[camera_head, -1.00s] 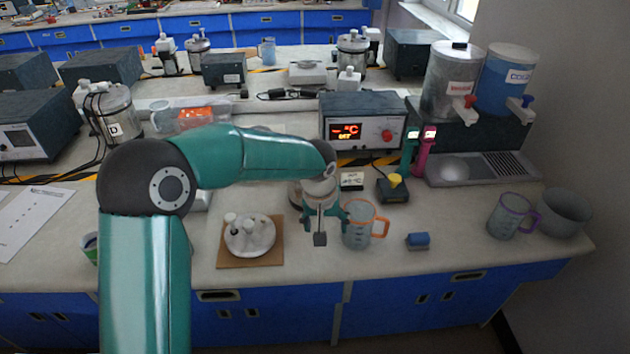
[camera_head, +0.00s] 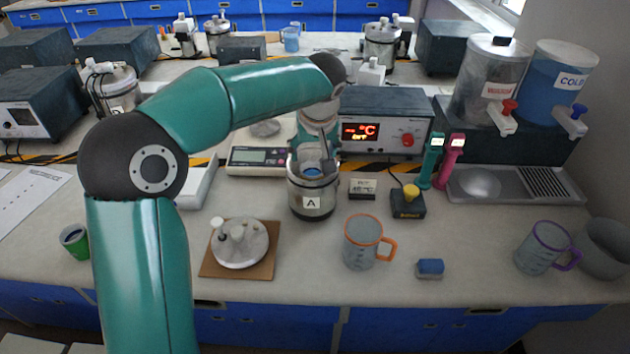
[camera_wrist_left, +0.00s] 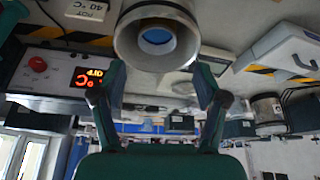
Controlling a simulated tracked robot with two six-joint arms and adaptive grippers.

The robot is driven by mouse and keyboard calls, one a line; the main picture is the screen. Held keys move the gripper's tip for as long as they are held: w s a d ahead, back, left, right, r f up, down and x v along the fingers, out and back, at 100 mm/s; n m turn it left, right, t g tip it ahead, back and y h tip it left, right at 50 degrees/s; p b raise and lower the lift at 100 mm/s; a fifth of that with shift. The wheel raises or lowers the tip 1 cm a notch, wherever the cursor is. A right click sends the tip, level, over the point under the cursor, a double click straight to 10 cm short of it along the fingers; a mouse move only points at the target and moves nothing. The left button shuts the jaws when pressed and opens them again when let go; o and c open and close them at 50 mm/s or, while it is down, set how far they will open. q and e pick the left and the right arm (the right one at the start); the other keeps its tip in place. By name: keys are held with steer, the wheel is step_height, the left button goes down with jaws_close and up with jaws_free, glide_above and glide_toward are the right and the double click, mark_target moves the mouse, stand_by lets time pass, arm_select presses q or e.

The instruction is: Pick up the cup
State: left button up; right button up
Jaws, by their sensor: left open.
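A clear cup with an orange handle (camera_head: 362,242) stands upright near the front of the bench. A similar cup with a purple handle (camera_head: 538,248) stands at the right, and a small green cup (camera_head: 75,242) at the left. My left gripper (camera_head: 318,146) is at the metal vessel marked A (camera_head: 312,200), behind and left of the orange-handled cup, apart from all three cups. In the left wrist view its fingers (camera_wrist_left: 160,90) are spread with nothing between them; the vessel's round opening (camera_wrist_left: 157,38) lies just beyond. My right gripper is not in view.
A lid (camera_head: 240,243) lies on a brown board (camera_head: 238,271). A blue block (camera_head: 430,267) lies right of the orange-handled cup. A heater box (camera_head: 378,122) and scale (camera_head: 262,160) stand behind. A grey pot (camera_head: 605,250) is at the right edge.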

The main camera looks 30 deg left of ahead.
arm_select(q)
glide_toward(313, 174)
steer(key=s, duration=0.1)
steer(key=shift+d+p+x, duration=0.15)
steer(key=shift+p+x, duration=0.1)
steer(key=shift+x, duration=1.6)
steer(key=shift+d+p+x, duration=0.15)
steer(key=shift+p+x, duration=0.05)
steer(key=shift+x, duration=1.6)
steer(key=shift+s+f, duration=0.15)
steer(key=c, duration=1)
